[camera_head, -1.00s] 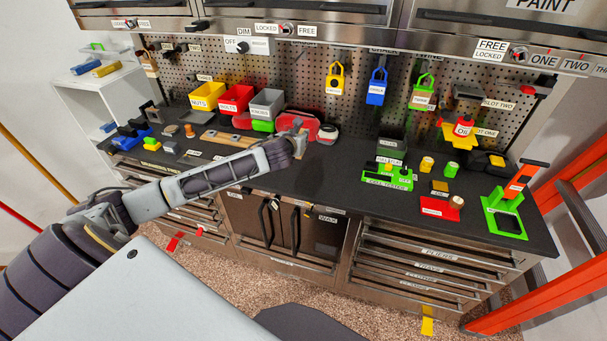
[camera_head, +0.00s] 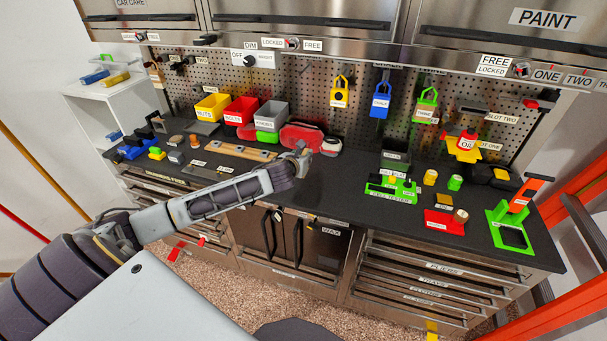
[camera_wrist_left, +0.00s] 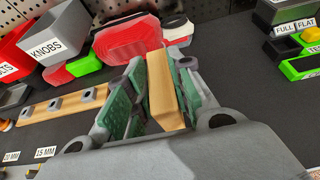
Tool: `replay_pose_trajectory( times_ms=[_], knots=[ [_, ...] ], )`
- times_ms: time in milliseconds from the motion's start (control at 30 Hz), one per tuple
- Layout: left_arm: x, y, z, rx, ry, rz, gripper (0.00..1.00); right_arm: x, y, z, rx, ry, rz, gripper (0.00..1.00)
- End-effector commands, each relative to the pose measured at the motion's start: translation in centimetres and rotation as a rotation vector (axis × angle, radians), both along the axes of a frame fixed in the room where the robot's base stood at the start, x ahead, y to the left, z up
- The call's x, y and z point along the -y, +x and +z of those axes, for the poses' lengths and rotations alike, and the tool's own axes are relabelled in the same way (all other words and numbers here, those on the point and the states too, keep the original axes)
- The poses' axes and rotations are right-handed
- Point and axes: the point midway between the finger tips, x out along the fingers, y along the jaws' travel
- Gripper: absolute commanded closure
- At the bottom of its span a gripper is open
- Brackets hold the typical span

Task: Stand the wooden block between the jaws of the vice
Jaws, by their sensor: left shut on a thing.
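The wooden block (camera_wrist_left: 165,90) is a pale, upright-looking slab between the green-padded fingers of my left gripper (camera_wrist_left: 152,98) in the left wrist view. The gripper is shut on it. In the head view my left gripper (camera_head: 301,160) is over the middle of the bench, in front of the red case, and the block cannot be made out there. The vice (camera_head: 137,149), blue with dark jaws, stands at the bench's far left end, well left of the gripper. Its jaw gap is too small to judge. My right gripper is not in view.
A wooden rail (camera_head: 238,148) with grey holders lies between the vice and my gripper. Yellow, red and grey bins (camera_head: 239,110) stand behind it, beside the red case (camera_head: 301,137). Small blocks (camera_head: 176,157) lie near the vice. The bench's front middle (camera_head: 330,195) is clear.

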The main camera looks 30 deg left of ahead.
Motion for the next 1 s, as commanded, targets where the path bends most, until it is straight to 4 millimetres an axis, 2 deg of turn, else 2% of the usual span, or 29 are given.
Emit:
replay_pose_trajectory(
  times_ms=[100,200,667,1000],
  knots=[
    [0.0,0.0,-1.7,-0.002,-0.002,0.001,1.0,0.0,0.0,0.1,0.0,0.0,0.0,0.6],
    [0.0,0.0,-2.5,0.0,-0.001,0.001,1.0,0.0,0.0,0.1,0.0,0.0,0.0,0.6],
    [0.0,0.0,-3.1,0.001,0.0,0.0,1.0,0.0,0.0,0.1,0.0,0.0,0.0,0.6],
    [0.0,0.0,-6.1,-0.001,-0.001,0.001,1.0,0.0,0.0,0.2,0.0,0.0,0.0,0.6]
  ],
)
